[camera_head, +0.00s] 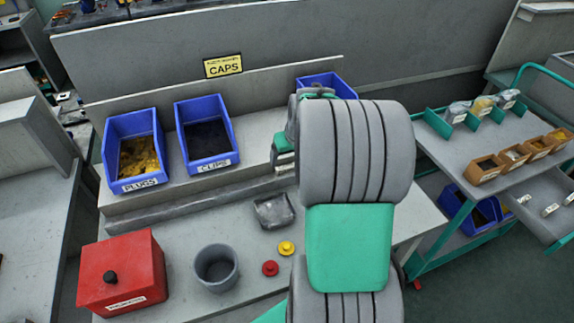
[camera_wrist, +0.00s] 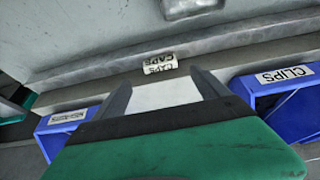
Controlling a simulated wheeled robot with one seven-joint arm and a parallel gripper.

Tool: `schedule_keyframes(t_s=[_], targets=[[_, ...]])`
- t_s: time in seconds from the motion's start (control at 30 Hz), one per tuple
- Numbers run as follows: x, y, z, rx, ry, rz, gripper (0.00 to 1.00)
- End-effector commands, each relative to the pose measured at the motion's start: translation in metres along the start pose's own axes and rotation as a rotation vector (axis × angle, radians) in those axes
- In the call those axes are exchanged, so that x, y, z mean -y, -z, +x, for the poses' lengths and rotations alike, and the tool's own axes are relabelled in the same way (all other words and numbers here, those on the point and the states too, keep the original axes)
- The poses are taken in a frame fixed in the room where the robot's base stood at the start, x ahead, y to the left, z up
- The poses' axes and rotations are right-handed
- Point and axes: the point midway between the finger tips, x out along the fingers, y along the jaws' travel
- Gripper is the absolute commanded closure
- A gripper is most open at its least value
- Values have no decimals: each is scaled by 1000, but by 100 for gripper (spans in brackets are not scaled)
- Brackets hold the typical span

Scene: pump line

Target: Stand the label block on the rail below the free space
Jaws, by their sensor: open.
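The label block (camera_wrist: 160,65), small and white with CAPS lettering, sits on the grey rail (camera_wrist: 90,74) along the shelf front in the wrist view. In the head view a small pale piece of it (camera_head: 285,168) shows just below my gripper (camera_head: 283,150). My gripper (camera_wrist: 160,80) is open; its two fingers point towards the block, with a gap between them and it. The free space (camera_head: 258,125) lies between the CLIPS bin (camera_head: 207,140) and a third blue bin (camera_head: 325,84), right of the yellow CAPS sign (camera_head: 223,66). My arm hides part of this area.
The PLUGS bin (camera_head: 134,158) stands left of the CLIPS bin. On the bench below are a red box (camera_head: 122,272), a grey cup (camera_head: 216,267), a grey tray (camera_head: 274,210), a red cap (camera_head: 270,268) and a yellow cap (camera_head: 286,248). A green-framed cart (camera_head: 475,165) stands right.

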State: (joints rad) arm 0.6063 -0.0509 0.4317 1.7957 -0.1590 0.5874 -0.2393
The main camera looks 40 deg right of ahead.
Motion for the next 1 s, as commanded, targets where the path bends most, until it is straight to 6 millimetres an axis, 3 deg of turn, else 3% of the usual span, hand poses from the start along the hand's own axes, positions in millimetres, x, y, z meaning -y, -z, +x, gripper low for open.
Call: schedule_keyframes(t_s=[0.1, 0.27, 0.37, 0.47, 0.5, 0.6, 0.73, 1.0], targets=[[0, 0, -25, -2, -1, 0, 16], [9, -1, -44, 0, 3, -10, 16], [59, -15, -68, 12, 22, -63, 16], [132, -57, -102, 34, 51, -147, 16], [156, -80, -114, 44, 61, -177, 16], [191, -131, -133, 65, 82, -235, 16], [205, -163, -140, 81, 91, -262, 16], [205, -164, -139, 85, 89, -260, 17]])
